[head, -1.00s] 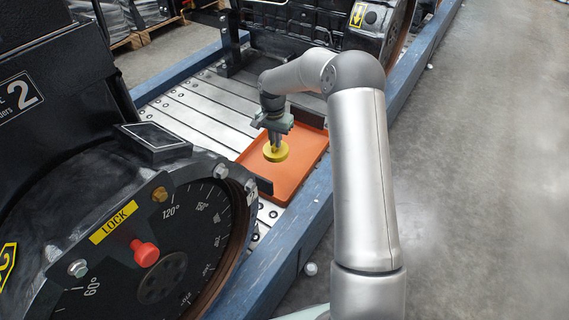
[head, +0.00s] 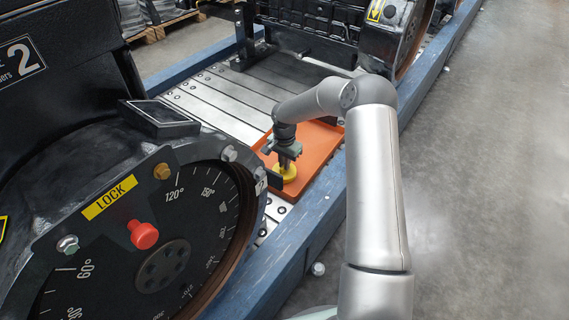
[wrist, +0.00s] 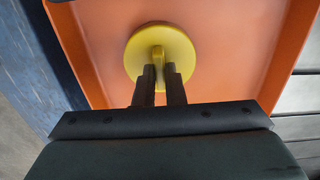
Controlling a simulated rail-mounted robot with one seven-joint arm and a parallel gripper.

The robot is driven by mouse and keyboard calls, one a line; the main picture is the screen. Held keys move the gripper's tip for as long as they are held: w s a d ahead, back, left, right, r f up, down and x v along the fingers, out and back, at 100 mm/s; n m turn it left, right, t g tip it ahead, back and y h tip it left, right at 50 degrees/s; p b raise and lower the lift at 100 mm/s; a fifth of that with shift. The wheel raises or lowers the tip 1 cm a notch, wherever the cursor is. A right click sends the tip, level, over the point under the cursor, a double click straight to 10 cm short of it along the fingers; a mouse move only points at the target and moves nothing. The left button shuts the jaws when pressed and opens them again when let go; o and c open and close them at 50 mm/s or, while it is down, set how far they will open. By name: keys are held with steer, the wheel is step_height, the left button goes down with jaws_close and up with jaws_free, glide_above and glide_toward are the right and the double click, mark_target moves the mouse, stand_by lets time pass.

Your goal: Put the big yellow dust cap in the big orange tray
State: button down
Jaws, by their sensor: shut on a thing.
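The big yellow dust cap (head: 286,172) is a round disc with a raised grip tab on top. It also shows in the wrist view (wrist: 178,52). My gripper (head: 287,160) points down and is shut on the cap's tab; in the wrist view its dark fingers (wrist: 159,70) pinch the tab from both sides. The big orange tray (head: 322,140) is a flat rectangular tray with a low rim, and its floor also fills the wrist view (wrist: 235,45). The cap is over the tray's near part. I cannot tell whether it touches the tray floor.
The tray lies on a slatted metal deck (head: 215,100) beside a blue side beam (head: 310,225). The black engine housing with a dial (head: 160,245) and red knob stands close at the left. Another engine (head: 330,35) is behind. Grey floor is open at the right.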

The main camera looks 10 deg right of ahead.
steer(key=c, duration=1.9)
jaws_free()
steer(key=shift+f, duration=0.1)
steer(key=shift+c, duration=0.2)
steer(key=o, duration=0.4)
